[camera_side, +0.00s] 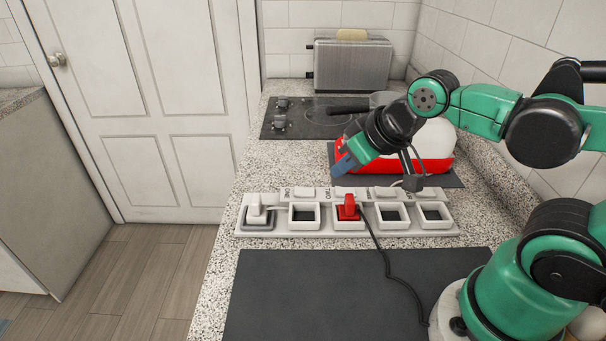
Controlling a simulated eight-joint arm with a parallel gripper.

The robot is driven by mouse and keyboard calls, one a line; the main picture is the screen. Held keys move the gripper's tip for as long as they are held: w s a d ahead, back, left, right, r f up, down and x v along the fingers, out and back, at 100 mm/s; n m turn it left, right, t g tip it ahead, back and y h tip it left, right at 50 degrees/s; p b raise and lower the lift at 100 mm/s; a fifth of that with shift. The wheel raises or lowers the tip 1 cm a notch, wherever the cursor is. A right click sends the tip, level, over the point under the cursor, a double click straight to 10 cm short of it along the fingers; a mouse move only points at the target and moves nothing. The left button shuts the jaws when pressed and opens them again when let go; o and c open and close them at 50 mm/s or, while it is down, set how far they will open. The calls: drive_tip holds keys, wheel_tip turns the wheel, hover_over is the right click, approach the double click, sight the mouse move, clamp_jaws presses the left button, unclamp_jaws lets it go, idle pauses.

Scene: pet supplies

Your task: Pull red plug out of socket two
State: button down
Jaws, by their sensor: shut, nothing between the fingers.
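The red plug (348,208) sits upright in the middle socket of a white power strip (240,228). A label that seems to read "TWO" is by this socket, left of its switch. A black cord (386,262) runs from the plug to the front right. My gripper (343,166) has blue fingertips, points down and left, and is shut and empty. It appears above and slightly behind the red plug, apart from it.
A white plug (257,209) fills the leftmost socket. Other sockets are empty. A black plug-like piece (412,183) is behind the strip, near a red and white appliance (436,150). A toaster (350,66) and cooktop (300,120) are behind.

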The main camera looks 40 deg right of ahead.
sight(351, 198)
drive_tip(key=c, duration=1.5)
unclamp_jaws()
drive_tip(key=o, duration=0.8)
drive_tip(key=shift+w+d+f+m+g, duration=0.1)
drive_tip(key=shift+d+m+g, duration=0.05)
drive_tip(key=shift+m+g, duration=0.15)
drive_tip(key=shift+c, duration=0.2)
drive_tip(key=shift+o, duration=0.5)
drive_tip(key=shift+w+d+f+m+g, duration=0.15)
drive_tip(key=shift+d+m+g, duration=0.1)
drive_tip(key=shift+m+g, duration=0.25)
drive_tip(key=d+f+m+g, duration=0.1)
drive_tip(key=m, duration=0.1)
drive_tip(key=d+f+m+g, duration=0.1)
drive_tip(key=m+g, duration=0.1)
drive_tip(key=f+m+g, duration=0.1)
drive_tip(key=shift+w+d+m, duration=0.35)
drive_tip(key=shift+d+m, duration=0.05)
drive_tip(key=shift+d+f+m+g, duration=0.3)
drive_tip(key=shift+f+m+g, duration=0.15)
drive_tip(key=shift+m+g, duration=0.25)
drive_tip(key=shift+f, duration=2.85)
